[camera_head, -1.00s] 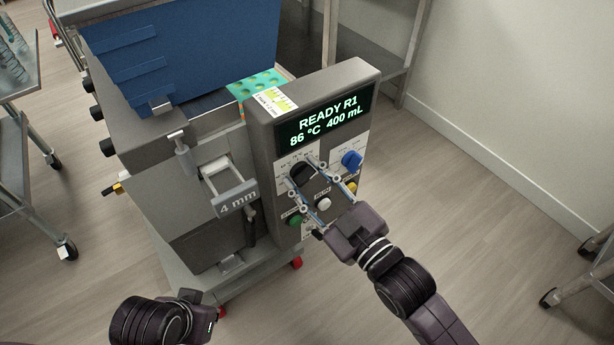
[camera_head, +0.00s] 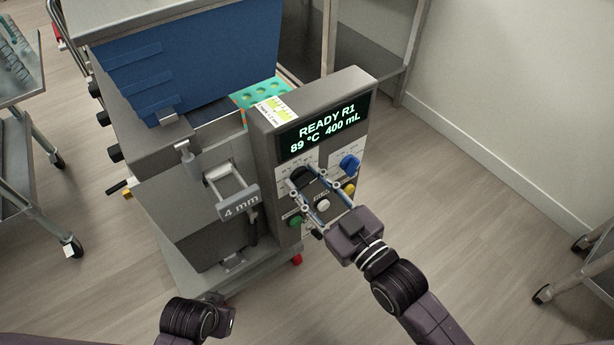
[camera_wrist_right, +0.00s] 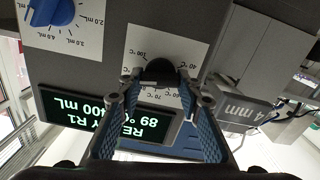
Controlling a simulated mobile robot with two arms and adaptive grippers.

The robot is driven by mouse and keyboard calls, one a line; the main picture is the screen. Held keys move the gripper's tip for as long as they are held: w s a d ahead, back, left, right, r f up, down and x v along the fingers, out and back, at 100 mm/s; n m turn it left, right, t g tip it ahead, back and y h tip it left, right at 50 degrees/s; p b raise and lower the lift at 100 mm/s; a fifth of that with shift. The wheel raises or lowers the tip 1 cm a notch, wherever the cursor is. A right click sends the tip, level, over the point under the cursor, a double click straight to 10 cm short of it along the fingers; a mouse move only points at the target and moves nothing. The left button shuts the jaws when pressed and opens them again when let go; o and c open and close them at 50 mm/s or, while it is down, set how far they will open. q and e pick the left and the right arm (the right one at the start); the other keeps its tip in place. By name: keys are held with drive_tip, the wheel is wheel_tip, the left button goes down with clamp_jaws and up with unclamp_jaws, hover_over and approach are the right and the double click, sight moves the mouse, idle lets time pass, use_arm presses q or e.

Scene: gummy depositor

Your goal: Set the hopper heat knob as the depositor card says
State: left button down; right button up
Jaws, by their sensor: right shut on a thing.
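The black hopper heat knob (camera_head: 301,175) is on the depositor's front panel, under the display (camera_head: 323,129). The display reads READY R1, 89 °C, 400 mL. My right gripper (camera_head: 309,179) is shut on the knob, with its fingertips at either side. In the right wrist view the knob (camera_wrist_right: 160,72) sits between the fingertips on a white °C scale, seen upside down and partly covered by the fingers. A small card (camera_head: 276,111) with yellow-green marks lies on top of the depositor; its writing is too small to read. My left gripper (camera_head: 226,318) is low in view, its jaws unclear.
A blue mL knob (camera_head: 349,164) is to the right of the heat knob. Green (camera_head: 295,221), white (camera_head: 322,205) and yellow (camera_head: 348,189) buttons sit close below. A 4 mm block (camera_head: 240,204) juts out at left. A rack stands behind; open floor lies right.

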use_arm(q)
drive_tip(key=shift+f, duration=0.35)
use_arm(e)
drive_tip(key=o, duration=1.2)
drive_tip(key=v, duration=1.2)
